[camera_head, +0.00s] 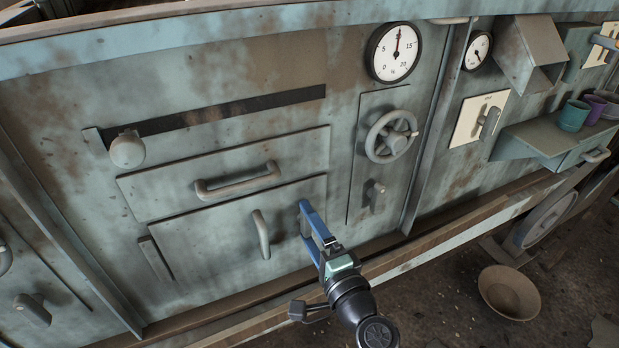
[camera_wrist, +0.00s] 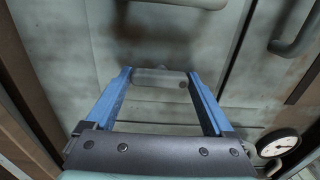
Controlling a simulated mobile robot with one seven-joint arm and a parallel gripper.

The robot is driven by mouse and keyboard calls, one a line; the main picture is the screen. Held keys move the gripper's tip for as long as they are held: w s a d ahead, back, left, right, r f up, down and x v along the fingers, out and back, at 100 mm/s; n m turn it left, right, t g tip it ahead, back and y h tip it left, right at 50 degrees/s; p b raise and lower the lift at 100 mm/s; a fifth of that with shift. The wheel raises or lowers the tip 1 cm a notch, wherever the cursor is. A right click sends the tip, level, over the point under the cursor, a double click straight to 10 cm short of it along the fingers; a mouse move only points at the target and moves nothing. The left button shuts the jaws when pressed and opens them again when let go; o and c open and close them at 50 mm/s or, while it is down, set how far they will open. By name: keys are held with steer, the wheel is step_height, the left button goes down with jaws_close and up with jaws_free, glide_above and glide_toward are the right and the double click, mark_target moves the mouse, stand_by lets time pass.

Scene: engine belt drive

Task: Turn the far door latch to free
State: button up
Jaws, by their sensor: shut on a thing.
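My gripper (camera_head: 306,207) has blue fingers and reaches up to the panel at the right edge of the lower door (camera_head: 205,250). In the wrist view its fingers (camera_wrist: 160,76) are shut on a short grey latch handle (camera_wrist: 152,77), which lies crosswise between the fingertips. In the head view the fingers hide most of this latch. A curved grey door handle (camera_head: 261,235) stands just to the left of my gripper. Another small grey latch (camera_head: 374,192) sits below the valve wheel, clear of my gripper.
A drawer handle (camera_head: 237,180) juts out above the door. The valve wheel (camera_head: 391,137) and a large gauge (camera_head: 394,52) are up to the right. A ledge (camera_head: 450,234) runs along the panel's foot. A bowl (camera_head: 509,292) lies on the floor at the right.

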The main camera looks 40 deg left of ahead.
stand_by(0.3)
steer(key=o, duration=1.1)
steer(key=p+v, duration=0.2)
steer(key=v, duration=1.1)
steer(key=shift+w, duration=0.1)
